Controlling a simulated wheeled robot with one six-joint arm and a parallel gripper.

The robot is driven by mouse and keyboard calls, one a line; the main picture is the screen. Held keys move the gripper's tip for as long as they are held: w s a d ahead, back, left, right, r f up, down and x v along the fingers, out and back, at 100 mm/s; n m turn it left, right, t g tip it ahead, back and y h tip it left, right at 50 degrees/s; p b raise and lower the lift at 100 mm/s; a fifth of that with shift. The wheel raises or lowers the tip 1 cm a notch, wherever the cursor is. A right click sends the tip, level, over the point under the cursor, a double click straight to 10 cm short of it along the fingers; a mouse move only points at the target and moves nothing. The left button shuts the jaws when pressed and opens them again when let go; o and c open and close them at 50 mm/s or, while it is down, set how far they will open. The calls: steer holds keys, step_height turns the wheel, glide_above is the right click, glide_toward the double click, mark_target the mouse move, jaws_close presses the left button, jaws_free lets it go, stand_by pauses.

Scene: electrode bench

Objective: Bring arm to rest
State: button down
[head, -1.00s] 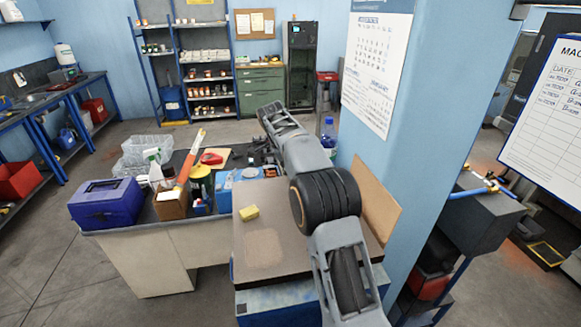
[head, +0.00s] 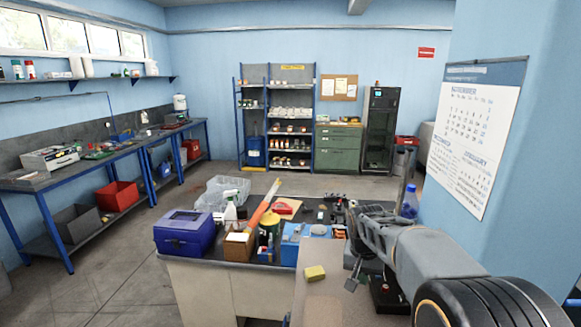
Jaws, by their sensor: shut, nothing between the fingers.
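My arm reaches from the lower right corner of the head view toward the bench, with its grey links and black ringed joint in the foreground. My gripper (head: 352,278) hangs at the far end of the arm, small and dark, above the brown board on the bench. It is shut and empty. A yellow sponge-like block (head: 315,273) lies on the board to the left of the gripper, apart from it. The arm hides part of the bench's right side.
A blue box (head: 184,233), a spray bottle (head: 230,215) and a brown box (head: 239,246) stand on the bench's left side. A blue bottle (head: 410,202) stands behind the arm. A wall with a calendar (head: 482,130) rises close on the right. The floor at left is clear.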

steer(key=s+a+n+t+y+b, duration=0.1)
steer(key=s+a+n+t+b, duration=0.1)
steer(key=s, duration=1.7)
steer(key=shift+s+f+n+t+b, duration=0.15)
steer(key=shift+s+n+t+b, duration=0.2)
steer(key=shift+n+t, duration=0.55)
